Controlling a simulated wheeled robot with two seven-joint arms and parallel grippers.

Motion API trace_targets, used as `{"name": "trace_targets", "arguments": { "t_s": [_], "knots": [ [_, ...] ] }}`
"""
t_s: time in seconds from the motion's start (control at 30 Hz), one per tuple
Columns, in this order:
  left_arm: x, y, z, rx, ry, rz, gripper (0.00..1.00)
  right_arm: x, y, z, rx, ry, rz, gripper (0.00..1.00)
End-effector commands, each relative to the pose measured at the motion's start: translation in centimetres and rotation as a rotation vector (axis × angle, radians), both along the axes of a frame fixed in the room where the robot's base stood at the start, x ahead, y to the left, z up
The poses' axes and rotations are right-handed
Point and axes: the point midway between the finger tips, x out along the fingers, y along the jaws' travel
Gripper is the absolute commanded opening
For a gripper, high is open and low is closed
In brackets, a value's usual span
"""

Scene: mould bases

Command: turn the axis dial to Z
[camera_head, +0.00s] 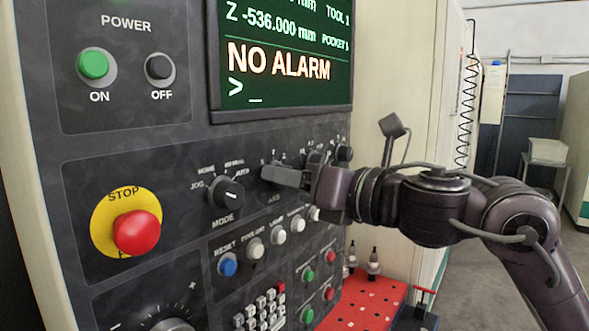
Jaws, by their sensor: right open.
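My left gripper is out of view.
The mode dial (227,194) is just left of the gripper. More dials (343,153) sit to the right, partly behind it. A row of buttons, with a blue one (227,264), runs below. The red stop button (137,232) sticks out at left. A screen (285,60) is above.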

Motion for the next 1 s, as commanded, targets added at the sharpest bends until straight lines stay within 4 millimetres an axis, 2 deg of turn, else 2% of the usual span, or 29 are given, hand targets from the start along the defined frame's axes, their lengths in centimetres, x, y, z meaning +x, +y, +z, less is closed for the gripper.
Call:
{"name": "trace_targets", "arguments": {
  "t_s": [0.23,0.6,1.0],
  "knots": [
    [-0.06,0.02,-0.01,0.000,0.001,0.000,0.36,0.11,0.09,-0.03,0.001,0.000,0.000,0.53],
    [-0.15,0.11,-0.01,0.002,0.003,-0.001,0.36,0.09,0.07,-0.01,0.001,0.000,0.000,0.08],
    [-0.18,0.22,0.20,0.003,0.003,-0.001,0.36,0.12,0.02,0.09,0.053,0.070,-0.002,0.08]
  ]
}}
